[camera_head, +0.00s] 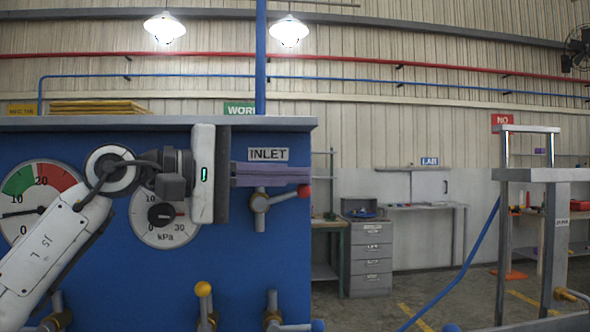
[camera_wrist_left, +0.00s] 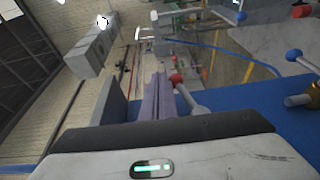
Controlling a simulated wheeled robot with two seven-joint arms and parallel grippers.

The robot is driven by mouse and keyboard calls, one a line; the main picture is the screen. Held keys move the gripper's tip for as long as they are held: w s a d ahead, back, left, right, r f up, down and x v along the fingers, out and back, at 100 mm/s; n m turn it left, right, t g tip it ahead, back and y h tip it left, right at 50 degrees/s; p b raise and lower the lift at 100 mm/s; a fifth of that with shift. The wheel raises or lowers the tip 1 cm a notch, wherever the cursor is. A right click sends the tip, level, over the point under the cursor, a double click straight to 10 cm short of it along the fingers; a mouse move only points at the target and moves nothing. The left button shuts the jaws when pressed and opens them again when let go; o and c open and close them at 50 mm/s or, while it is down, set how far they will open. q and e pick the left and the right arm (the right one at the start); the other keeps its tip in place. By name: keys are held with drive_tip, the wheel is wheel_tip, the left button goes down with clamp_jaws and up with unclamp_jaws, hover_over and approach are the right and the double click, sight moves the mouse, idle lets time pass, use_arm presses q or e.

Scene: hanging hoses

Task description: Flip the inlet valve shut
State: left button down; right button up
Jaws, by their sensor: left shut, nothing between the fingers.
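The inlet valve (camera_head: 259,201) sits on the blue panel below the INLET label (camera_head: 268,154). Its lever points right and slightly up, ending in a red knob (camera_head: 305,191). In the left wrist view the red knob (camera_wrist_left: 177,79) and its metal lever (camera_wrist_left: 190,98) lie just right of the fingers. My left gripper (camera_head: 302,174) is shut and empty, its purple-grey fingers pointing right just above the lever. The fingers also show in the left wrist view (camera_wrist_left: 157,90). I cannot tell whether they touch the lever. My right gripper is out of view.
Gauges (camera_head: 165,214) are on the panel left of the valve, partly behind my left arm. A yellow-knobbed valve (camera_head: 203,289) is lower down.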

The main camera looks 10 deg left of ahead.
use_arm(q)
drive_tip(key=shift+w+d+f, duration=0.1)
drive_tip(key=shift+f, duration=0.25)
drive_tip(key=shift+d+f, duration=0.1)
idle(1.2)
drive_tip(key=s+a+r, duration=0.2)
drive_tip(key=s+r, duration=0.1)
drive_tip(key=r, duration=0.3)
drive_tip(key=s+a+r+p, duration=0.1)
drive_tip(key=s+a+r, duration=0.2)
drive_tip(key=r, duration=0.2)
drive_tip(key=shift+r, duration=0.35)
idle(0.3)
